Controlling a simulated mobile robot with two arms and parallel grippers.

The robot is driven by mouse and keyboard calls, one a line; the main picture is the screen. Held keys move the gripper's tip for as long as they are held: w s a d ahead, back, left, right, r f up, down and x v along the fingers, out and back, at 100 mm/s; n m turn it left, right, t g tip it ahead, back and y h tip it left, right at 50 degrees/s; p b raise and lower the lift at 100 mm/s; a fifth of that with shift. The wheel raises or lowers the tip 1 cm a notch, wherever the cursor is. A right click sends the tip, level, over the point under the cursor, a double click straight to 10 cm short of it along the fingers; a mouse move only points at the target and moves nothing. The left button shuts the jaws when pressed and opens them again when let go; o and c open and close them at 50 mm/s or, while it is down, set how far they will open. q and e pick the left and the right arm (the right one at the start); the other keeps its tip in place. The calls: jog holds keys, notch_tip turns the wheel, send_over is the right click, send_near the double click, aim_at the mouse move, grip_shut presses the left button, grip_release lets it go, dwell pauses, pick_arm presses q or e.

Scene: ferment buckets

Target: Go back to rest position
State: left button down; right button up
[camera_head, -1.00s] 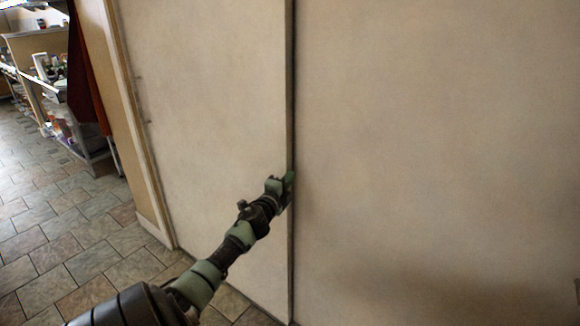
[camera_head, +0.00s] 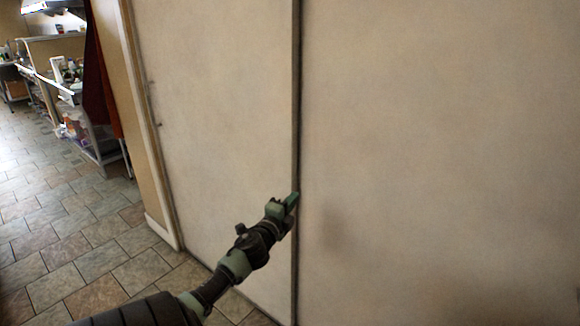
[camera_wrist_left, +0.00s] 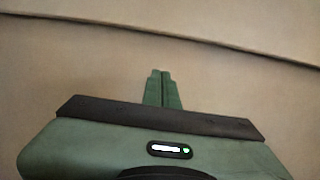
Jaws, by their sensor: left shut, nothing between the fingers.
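My left gripper (camera_head: 292,200) reaches in from the bottom of the head view, in front of the dark vertical seam between two pale wall panels. In the left wrist view its two green fingers (camera_wrist_left: 163,88) are together, with nothing between them. The pale surface fills the view beyond them, with a dark seam running across the top. Whether the fingertips touch the surface I cannot tell. My right gripper is in neither view.
The left panel (camera_head: 215,110) and the right panel (camera_head: 440,140) stand close in front of me. A tiled floor (camera_head: 80,240) opens to the left. Shelves with goods (camera_head: 75,100) and a dark red cloth (camera_head: 100,85) are farther back there.

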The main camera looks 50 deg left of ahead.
pick_arm(q)
jog(key=s+d+f+n+g+h, duration=0.1)
jog(key=s+d+f+n+g, duration=0.3)
jog(key=f, duration=0.9)
jog(key=s+d+f+g+h, duration=0.15)
jog(key=s+d+f, duration=0.4)
jog(key=f, duration=0.75)
jog(key=s+d+f+n+g+h, duration=0.2)
jog(key=s+d+f, duration=0.35)
jog(key=f, duration=0.75)
jog(key=s+d+f+n+g+h, duration=0.1)
jog(key=s+d+f+g, duration=0.1)
jog(key=s+d+f, duration=0.4)
jog(key=s+d+f+n+g+h, duration=0.1)
jog(key=s+d+f+g, duration=0.2)
jog(key=s+d+f, duration=0.3)
jog(key=s+d+f+n+g+h, duration=0.1)
jog(key=s+d+f+n+g, duration=0.1)
jog(key=s+d+f, duration=0.5)
jog(key=s+d, duration=0.4)
jog(key=s, duration=0.6)
jog(key=shift+s+d+h, duration=0.35)
jog(key=shift+f+g, duration=0.1)
jog(key=shift+g, duration=0.15)
